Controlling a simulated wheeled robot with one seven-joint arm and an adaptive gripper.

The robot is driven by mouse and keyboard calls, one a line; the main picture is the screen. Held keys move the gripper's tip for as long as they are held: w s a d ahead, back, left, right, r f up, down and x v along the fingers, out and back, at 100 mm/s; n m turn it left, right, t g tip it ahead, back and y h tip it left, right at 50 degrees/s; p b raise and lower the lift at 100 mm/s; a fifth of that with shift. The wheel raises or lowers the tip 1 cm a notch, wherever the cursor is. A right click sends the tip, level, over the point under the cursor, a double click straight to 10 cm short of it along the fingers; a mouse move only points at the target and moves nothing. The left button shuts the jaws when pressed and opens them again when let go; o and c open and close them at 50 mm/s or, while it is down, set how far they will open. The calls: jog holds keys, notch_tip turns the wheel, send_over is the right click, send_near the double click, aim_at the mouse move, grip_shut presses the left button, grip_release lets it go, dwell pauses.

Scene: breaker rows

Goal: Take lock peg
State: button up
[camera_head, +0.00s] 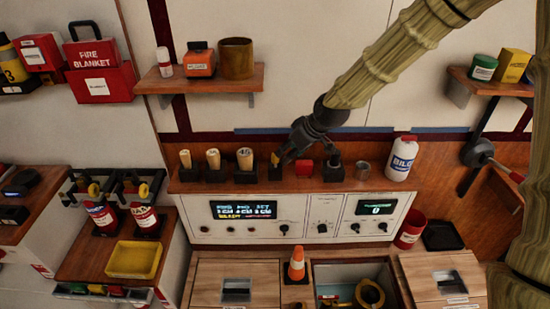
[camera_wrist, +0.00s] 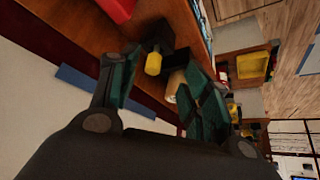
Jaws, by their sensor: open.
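A yellow peg (camera_head: 275,159) stands in a small black holder (camera_head: 275,174) on the wooden shelf above the control panel. I take it to be the lock peg; no label on it can be read. My gripper (camera_head: 281,158) is over the shelf, just right of the yellow peg in the head view. In the wrist view my gripper (camera_wrist: 160,72) is open, and the yellow peg (camera_wrist: 153,64) shows in the gap between its green fingertips. I see no finger closed on the peg. Its lower end is hidden in the holder.
Several wooden-topped pegs (camera_head: 213,159) in black holders stand left along the shelf (camera_head: 228,186). A red block (camera_head: 304,169), a black holder (camera_head: 333,173), a grey cup (camera_head: 362,170) and a white bottle (camera_head: 401,160) stand right. The wall is close behind.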

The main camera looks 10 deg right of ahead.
aim_at(275, 157)
jog(key=shift+w+a+f+p, duration=0.5)
jog(key=shift+w+f+p, duration=0.1)
jog(key=shift+w+f, duration=0.35)
jog(key=shift+w+a+f+p, duration=0.55)
jog(key=shift+w+f+p, duration=0.05)
jog(key=shift+w+f, duration=0.4)
jog(key=shift+w+a+f+p, duration=0.5)
jog(key=shift+w+f+p, duration=0.1)
jog(key=shift+w+f, duration=0.35)
jog(key=shift+w+a+f, duration=0.15)
jog(key=shift+w+f, duration=0.1)
jog(key=shift+f, duration=0.3)
jog(key=shift+c, duration=0.2)
grip_shut()
